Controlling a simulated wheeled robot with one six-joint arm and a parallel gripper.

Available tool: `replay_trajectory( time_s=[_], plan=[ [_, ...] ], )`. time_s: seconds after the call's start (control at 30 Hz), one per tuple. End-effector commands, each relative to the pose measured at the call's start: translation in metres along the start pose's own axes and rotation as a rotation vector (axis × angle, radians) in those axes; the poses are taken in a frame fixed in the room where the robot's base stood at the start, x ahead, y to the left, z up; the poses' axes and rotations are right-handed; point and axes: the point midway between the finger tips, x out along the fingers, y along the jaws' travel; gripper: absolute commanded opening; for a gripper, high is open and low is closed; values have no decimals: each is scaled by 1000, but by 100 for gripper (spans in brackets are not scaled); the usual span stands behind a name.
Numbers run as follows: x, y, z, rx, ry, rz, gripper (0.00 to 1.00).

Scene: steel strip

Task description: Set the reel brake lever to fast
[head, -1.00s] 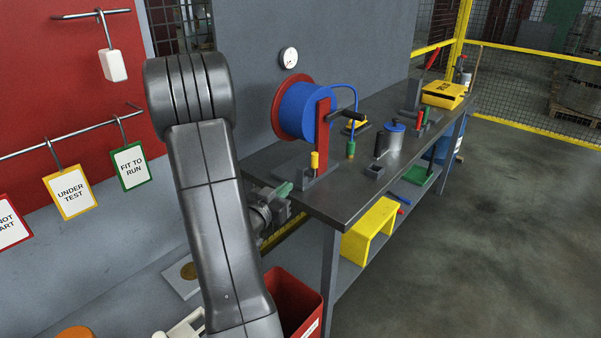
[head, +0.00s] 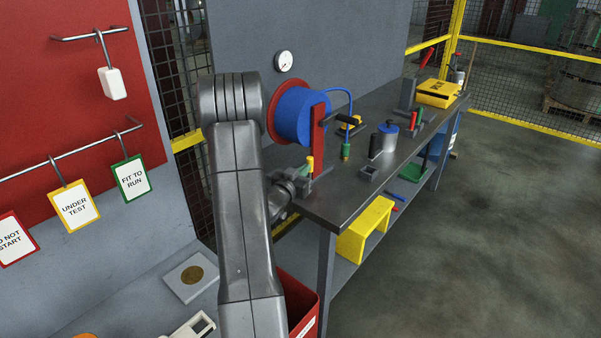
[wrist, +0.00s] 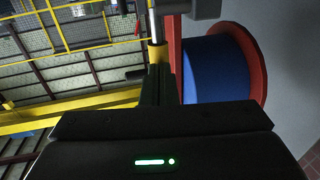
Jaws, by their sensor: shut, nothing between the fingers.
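The reel brake lever has a yellow handle (head: 310,161) and stands about upright at the foot of the red reel stand (head: 318,135), near the bench's near end. The blue reel (head: 294,113) with red flanges is behind it. My gripper (head: 304,172) is shut and empty, its green fingertips at the yellow handle. In the wrist view my gripper (wrist: 158,78) points at the handle (wrist: 158,53), which is right at the fingertips. I cannot tell whether they touch. The blue reel (wrist: 215,70) is on the right there. No position marks for the lever are readable.
A blue hose loops to a green-ended fitting (head: 346,151). A metal can (head: 386,138) and a yellow case (head: 438,93) stand farther along the bench (head: 345,195). A red bin (head: 304,308) is below my arm.

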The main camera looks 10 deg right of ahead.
Motion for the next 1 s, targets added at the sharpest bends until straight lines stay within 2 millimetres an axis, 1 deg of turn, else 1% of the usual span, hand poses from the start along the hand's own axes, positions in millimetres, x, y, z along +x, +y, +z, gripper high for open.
replay_trajectory(
  time_s=[0.33,0.53,0.7,1.0],
  plan=[
    [0,0,-1,2,-6,0,0],
    [4,1,-6,14,-55,0,0],
    [10,2,-8,29,-136,0,0],
    [30,6,-11,28,-131,0,0]
  ],
)
